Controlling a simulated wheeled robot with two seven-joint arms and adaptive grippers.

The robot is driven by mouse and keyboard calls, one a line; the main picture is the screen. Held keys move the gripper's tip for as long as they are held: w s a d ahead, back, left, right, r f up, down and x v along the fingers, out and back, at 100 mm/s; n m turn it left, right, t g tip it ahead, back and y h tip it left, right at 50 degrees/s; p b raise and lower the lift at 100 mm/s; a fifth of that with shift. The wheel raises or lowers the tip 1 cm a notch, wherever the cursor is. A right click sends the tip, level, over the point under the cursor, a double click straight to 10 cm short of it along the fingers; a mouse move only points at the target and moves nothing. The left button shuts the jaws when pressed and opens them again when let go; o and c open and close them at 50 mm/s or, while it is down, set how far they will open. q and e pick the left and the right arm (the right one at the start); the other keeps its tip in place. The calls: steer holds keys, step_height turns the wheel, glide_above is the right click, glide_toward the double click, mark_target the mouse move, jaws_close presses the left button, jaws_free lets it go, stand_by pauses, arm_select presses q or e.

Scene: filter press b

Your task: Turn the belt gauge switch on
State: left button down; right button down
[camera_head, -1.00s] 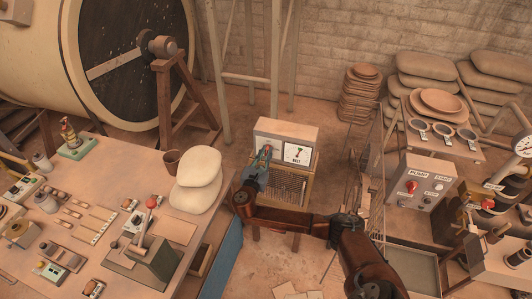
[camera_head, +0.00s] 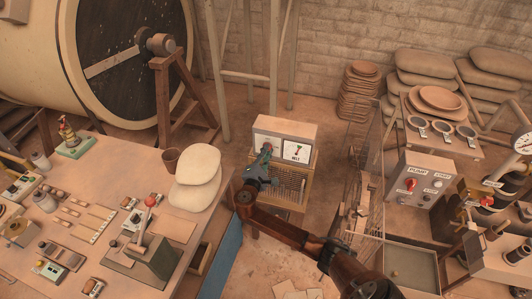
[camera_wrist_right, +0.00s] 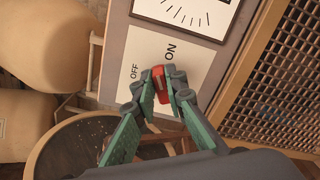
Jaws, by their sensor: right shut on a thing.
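The belt gauge box (camera_head: 287,128) is a pale cabinet with a white dial marked BELT (camera_head: 296,152) on its right half. The switch plate (camera_wrist_right: 145,52), lettered OFF and ON, shows beside the dial in the right wrist view. The red switch knob (camera_wrist_right: 158,74) sits between my right fingertips. My right gripper (camera_head: 266,149) is at the left half of the box front. In the wrist view its green-padded fingers (camera_wrist_right: 161,86) are shut on the knob. The fingers partly cover the knob, so I cannot tell which label it points to. My left gripper is not in view.
A wire mesh panel (camera_head: 291,185) is below the dial. The workbench (camera_head: 110,190) with pale sacks (camera_head: 197,180) at its edge stands to the left. A wire cage (camera_head: 365,150) and the pump panel (camera_head: 420,180) stand to the right.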

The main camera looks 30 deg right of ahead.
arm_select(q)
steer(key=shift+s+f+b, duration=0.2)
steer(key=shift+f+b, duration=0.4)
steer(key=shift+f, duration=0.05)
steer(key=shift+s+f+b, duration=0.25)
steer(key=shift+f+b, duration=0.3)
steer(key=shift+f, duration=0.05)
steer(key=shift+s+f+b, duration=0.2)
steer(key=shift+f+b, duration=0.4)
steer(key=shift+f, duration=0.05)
arm_select(e)
steer(key=shift+s+f+m, duration=0.1)
steer(key=shift+f+m, duration=0.15)
steer(key=shift+m, duration=1.25)
steer(key=shift+f+m, duration=0.2)
steer(key=shift+m, duration=1.3)
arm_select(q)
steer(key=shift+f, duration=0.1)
arm_select(e)
steer(key=shift+m, duration=0.3)
steer(key=c, duration=2)
jaws_free()
steer(key=shift+d+r, duration=0.1)
steer(key=shift+r, duration=0.05)
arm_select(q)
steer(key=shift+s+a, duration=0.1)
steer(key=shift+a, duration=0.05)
arm_select(e)
steer(key=shift+o, duration=0.2)
steer(key=v, duration=1.2)
